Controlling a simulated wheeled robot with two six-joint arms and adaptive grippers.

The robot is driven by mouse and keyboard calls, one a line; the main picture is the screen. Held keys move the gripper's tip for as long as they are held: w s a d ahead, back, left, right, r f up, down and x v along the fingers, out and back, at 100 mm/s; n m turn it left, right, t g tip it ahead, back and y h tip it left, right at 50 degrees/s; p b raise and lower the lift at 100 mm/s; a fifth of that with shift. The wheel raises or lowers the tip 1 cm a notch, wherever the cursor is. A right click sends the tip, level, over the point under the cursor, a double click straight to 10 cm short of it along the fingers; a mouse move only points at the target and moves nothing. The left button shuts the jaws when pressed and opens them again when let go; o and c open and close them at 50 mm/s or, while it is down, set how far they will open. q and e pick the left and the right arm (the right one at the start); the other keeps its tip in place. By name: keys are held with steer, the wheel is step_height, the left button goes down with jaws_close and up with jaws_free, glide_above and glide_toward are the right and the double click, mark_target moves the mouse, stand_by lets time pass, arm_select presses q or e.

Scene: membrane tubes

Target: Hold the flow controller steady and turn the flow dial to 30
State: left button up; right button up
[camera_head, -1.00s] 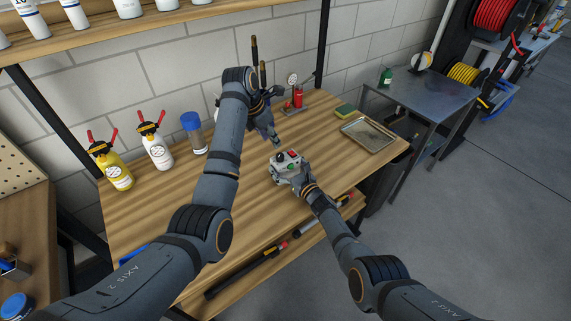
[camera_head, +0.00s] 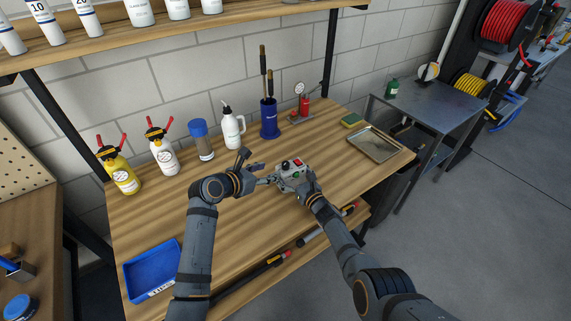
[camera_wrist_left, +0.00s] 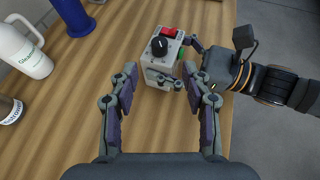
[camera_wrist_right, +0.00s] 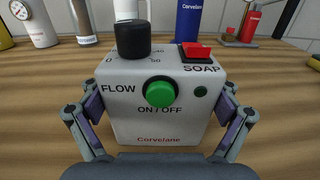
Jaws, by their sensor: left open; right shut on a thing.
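The flow controller is a light grey box (camera_wrist_right: 120,118) on the wooden bench, also in the head view (camera_head: 293,176) and left wrist view (camera_wrist_left: 150,68). Its black flow dial (camera_wrist_right: 133,42) is on top, beside printed numbers. I cannot read its exact setting. A red SOAP switch (camera_wrist_right: 196,50) and green ON/OFF button (camera_wrist_right: 160,92) also show. My right gripper (camera_wrist_right: 160,112) is shut on the box, a finger at each side. My left gripper (camera_head: 260,169) is open and empty at the box's left. In the left wrist view its spread fingers (camera_wrist_left: 163,80) point towards the box, apart from the dial.
Behind stand a white spray bottle (camera_head: 232,128), a blue holder (camera_head: 269,118) and a red gauge device (camera_head: 304,103). A metal tray (camera_head: 375,145) lies to the right. A blue tray (camera_head: 153,270) is at front left. Bare bench lies around the controller.

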mark_target(284, 164)
arm_select(q)
steer(key=shift+t, duration=0.4)
steer(key=x, duration=1)
steer(key=shift+w+d+f, duration=0.2)
steer(key=shift+d, duration=0.1)
jaws_close()
